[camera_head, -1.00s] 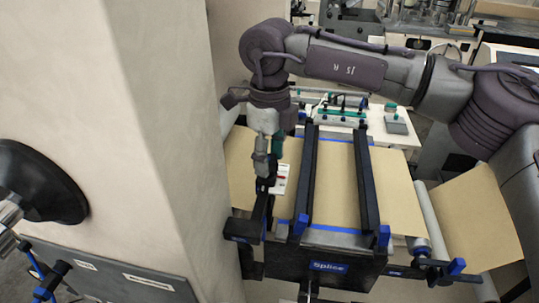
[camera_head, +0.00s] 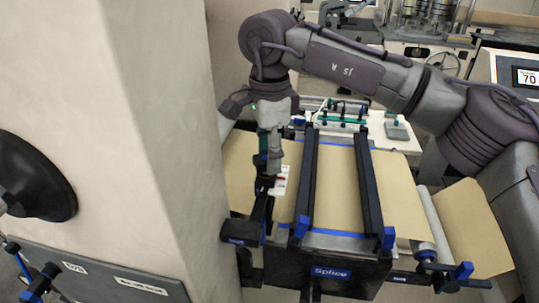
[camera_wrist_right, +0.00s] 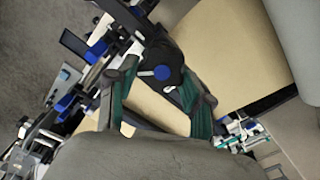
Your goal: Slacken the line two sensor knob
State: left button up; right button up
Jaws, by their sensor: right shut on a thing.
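My right gripper (camera_head: 268,165) reaches down from above at the left edge of the splice table, beside a small white sensor block (camera_head: 279,182) with a red mark. In the right wrist view its two green-sided fingers (camera_wrist_right: 162,80) stand on either side of a dark round knob with a blue centre (camera_wrist_right: 162,72). The gripper is shut on this knob. In the head view the knob is mostly hidden by the gripper, and no label tells which line it belongs to. My left gripper is out of view.
Two black bars (camera_head: 369,195) cross the brown kraft web (camera_head: 337,185) just right of the gripper. A dark front panel reads "Splice" (camera_head: 330,272). A large pale column (camera_head: 150,140) stands close on the left, with a black disc (camera_head: 35,180). A display (camera_head: 528,80) reads 70.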

aim_at(265, 155)
jog(key=n, duration=0.6)
jog(key=shift+w+a+f+n, duration=0.1)
jog(key=shift+f+n, duration=0.15)
jog(key=shift+n, duration=0.05)
jog(key=n, duration=0.6)
jog(key=shift+a+n+p, duration=0.2)
jog(key=shift+n+p, duration=0.1)
jog(key=o, duration=1.1)
jog(key=shift+w, duration=0.15)
jog(key=shift+o, duration=0.3)
jog(key=shift+r, duration=0.2)
notch_tip(265, 155, up, 12)
